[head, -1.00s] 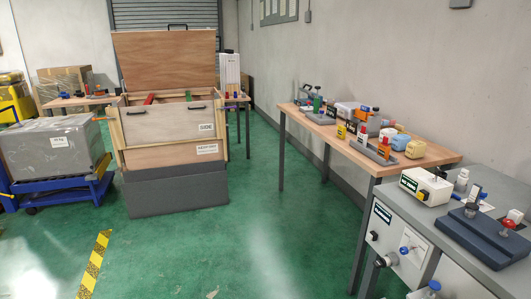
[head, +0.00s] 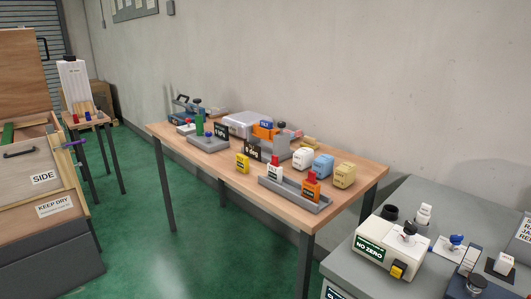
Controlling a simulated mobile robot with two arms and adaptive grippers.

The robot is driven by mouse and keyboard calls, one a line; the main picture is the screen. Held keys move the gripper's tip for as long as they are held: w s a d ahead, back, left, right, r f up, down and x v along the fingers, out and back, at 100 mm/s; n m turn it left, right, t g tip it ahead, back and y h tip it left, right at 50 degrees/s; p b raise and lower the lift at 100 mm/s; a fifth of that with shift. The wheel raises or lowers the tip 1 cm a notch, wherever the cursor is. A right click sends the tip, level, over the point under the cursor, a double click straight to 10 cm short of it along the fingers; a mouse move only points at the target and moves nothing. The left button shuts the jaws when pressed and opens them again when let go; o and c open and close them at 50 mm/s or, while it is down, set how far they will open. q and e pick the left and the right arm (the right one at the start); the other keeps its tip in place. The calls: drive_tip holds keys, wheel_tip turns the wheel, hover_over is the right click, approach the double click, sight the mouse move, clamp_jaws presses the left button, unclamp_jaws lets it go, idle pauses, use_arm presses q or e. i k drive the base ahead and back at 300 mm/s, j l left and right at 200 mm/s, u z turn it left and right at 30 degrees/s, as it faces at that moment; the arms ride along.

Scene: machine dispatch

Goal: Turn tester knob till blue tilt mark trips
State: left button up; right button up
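A white box (head: 385,252) with a green "NO ZERO" label stands on the grey bench at the lower right. It has a black knob (head: 409,231) on top and a small yellow-and-black part (head: 397,271) at its front corner. I cannot tell whether this box is the tester. A small blue knob-like part (head: 456,240) sits on a white plate to its right. Neither gripper is in view.
The wooden table (head: 215,160) holds a grey tray (head: 290,197) with white and orange red-topped items, rounded blocks and other devices. The grey bench (head: 420,190) adjoins it. A wooden crate (head: 35,180) stands at left. Green floor is clear between crate and table.

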sight(281, 124)
drive_tip(key=i+j+z, duration=0.4)
drive_tip(key=i+j, duration=0.45)
drive_tip(key=i, duration=0.15)
